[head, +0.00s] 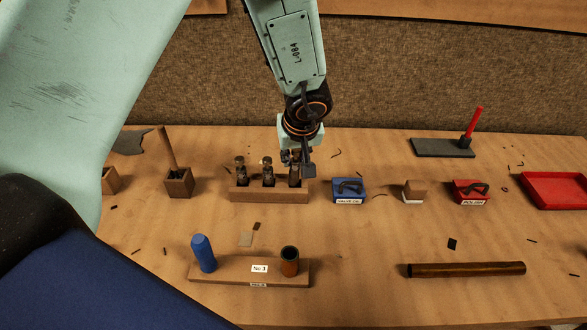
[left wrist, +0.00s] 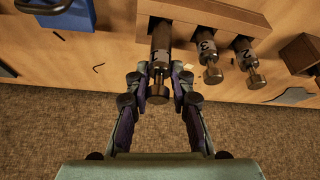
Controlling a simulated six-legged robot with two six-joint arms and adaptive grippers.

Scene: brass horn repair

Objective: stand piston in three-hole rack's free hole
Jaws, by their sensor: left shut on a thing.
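The three-hole rack (head: 270,196) is a wooden block in the middle of the bench; its edge also shows in the left wrist view (left wrist: 225,14). Two dark metal pistons stand in its left (head: 241,174) and middle (head: 267,173) holes in the head view. My left gripper (head: 297,158) is above the right hole, shut on a third piston (left wrist: 160,50) near its knobbed end. This piston is roughly upright, and its lower end is at the right hole. I cannot tell how deep it sits. My right gripper is not in view.
A blue box (head: 349,191) stands close to the rack's right. A wooden holder (head: 179,184) with a stick is to its left. In front is a No 3 board (head: 235,271) with a blue cylinder and a dark tube. A long rod (head: 466,270) lies at the front right.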

